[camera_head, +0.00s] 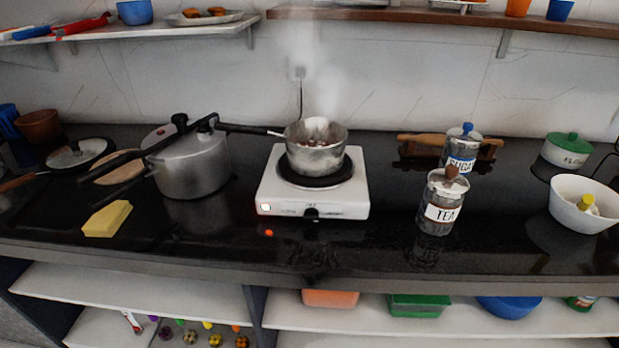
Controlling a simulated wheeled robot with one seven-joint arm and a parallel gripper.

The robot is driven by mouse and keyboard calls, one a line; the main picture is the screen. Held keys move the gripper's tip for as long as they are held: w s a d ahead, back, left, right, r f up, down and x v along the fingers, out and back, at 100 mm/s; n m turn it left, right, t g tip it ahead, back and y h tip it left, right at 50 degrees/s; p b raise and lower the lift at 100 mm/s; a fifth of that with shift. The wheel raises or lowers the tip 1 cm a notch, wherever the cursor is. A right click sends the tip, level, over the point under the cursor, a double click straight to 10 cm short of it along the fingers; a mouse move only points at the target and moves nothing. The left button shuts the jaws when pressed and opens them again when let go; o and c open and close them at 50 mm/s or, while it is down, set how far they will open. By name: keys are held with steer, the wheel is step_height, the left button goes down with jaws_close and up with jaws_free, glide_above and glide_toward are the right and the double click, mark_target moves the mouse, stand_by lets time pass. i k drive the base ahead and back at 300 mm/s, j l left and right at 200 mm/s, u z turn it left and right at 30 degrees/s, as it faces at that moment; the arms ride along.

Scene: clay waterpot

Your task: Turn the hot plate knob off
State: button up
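A white hot plate (272,192) stands near the middle of the black counter. Its black knob (311,213) is on the front face, below the burner. A small light (265,208) glows at the left end of that face, with a red glint on the counter below it. A metal saucepan (316,160) with a long black handle pointing left sits on the burner, and steam rises from it. The knob is too small to read its setting. My gripper is not in view.
A pressure cooker (192,168) stands left of the hot plate, with a yellow sponge (107,219) nearer the front edge. A tea jar (440,208) and a sugar jar (460,150) stand to the right, then a white bowl (583,208). Counter (320,245) before the knob is clear.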

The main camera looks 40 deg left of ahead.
mark_target(311, 215)
steer(key=i+j+u, duration=0.1)
steer(key=u, duration=0.25)
steer(key=i+j+u, duration=0.1)
steer(key=u, duration=0.25)
steer(key=i+u, duration=0.35)
steer(key=k, duration=0.1)
